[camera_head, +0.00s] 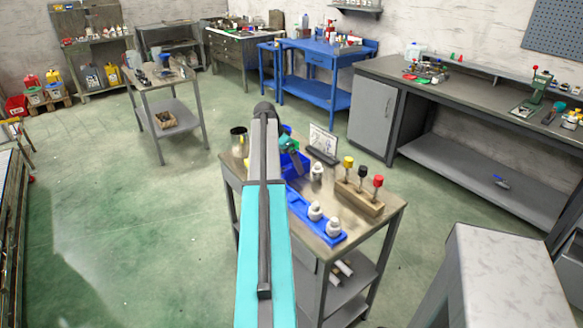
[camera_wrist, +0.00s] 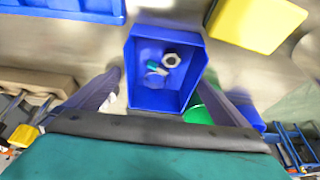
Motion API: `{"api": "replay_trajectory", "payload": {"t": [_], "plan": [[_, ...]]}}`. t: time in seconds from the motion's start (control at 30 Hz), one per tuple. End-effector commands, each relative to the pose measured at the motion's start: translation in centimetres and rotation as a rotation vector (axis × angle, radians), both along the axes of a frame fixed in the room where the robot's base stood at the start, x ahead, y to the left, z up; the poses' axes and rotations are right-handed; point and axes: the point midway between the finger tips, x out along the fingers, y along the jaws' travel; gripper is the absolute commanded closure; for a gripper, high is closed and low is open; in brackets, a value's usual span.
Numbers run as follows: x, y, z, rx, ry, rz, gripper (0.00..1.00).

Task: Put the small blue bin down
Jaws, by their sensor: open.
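The small blue bin (camera_wrist: 165,97) is in the middle of the wrist view, seen from above, with a metal nut (camera_wrist: 171,60) and a small teal piece inside. My gripper (camera_wrist: 164,78) is open, its two fingers on either side of the bin. Whether they touch its walls is unclear. In the head view, the bin (camera_head: 296,165) shows partly beside my arm, over the metal work table (camera_head: 377,222). My arm hides part of it, and I cannot tell from the views whether its base touches the tabletop.
A blue tray (camera_head: 300,207) with white fittings and a wooden block (camera_head: 358,199) with yellow, black and red knobs stand on the table's right half. A small white sign (camera_head: 322,141) and a dark cup (camera_head: 239,140) stand at the back. A yellow object (camera_wrist: 256,22) shows in the wrist view.

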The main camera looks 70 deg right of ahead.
Motion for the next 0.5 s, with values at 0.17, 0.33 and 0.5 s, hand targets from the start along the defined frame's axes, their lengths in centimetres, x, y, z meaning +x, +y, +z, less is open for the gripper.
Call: {"api": "replay_trajectory", "payload": {"t": [0.17, 0.33, 0.5], "plan": [[-0.4, -0.6, -1.6, 0.001, 0.0, 0.0, 0.0], [-0.7, -0.9, -2.6, 0.0, 0.0, -0.001, 0.0], [-0.7, -0.9, -2.7, -0.001, -0.001, -0.001, 0.0]]}}
